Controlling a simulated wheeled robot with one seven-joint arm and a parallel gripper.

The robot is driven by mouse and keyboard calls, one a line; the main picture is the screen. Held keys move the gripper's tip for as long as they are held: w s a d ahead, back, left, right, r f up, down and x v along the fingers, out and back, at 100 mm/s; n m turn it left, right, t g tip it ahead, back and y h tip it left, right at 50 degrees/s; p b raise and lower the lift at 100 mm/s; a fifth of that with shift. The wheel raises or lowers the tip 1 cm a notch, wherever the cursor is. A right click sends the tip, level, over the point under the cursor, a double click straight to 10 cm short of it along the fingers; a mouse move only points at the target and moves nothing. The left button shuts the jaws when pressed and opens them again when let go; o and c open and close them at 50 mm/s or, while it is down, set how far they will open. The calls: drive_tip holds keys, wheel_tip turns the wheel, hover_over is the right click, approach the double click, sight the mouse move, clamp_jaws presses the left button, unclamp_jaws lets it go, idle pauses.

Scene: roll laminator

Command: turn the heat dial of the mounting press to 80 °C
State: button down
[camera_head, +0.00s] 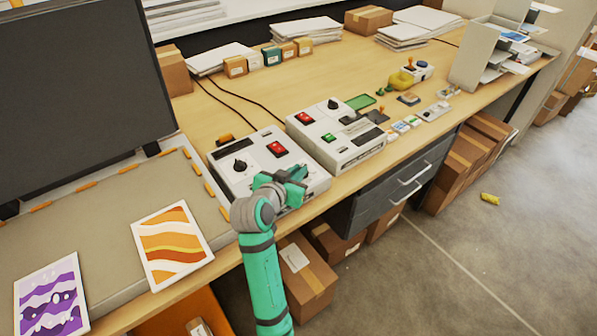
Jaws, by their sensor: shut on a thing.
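A grey-white control box (310,178) stands on the bench beside the large press with the raised dark lid. On its top are a black dial (239,166) at the left and a red switch (277,149). My gripper (293,178), green, is over the front right part of this box. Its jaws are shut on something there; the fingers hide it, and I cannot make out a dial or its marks. No temperature scale is legible. A second similar box (357,150) stands behind to the right, with a black dial (333,104), a red switch and a green button.
The press bed (100,215) fills the bench's left side, with an orange striped print (172,247) and a purple print (50,300) at its front. Small items and paper stacks (402,36) lie farther right. Cardboard boxes (305,280) stand under the bench.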

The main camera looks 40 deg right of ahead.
drive_tip(key=shift+f, duration=0.1)
drive_tip(key=c, duration=1.8)
unclamp_jaws()
drive_tip(key=v, duration=1)
drive_tip(key=shift+s+a, duration=0.1)
drive_tip(key=shift+a, duration=0.25)
drive_tip(key=shift+r, duration=0.25)
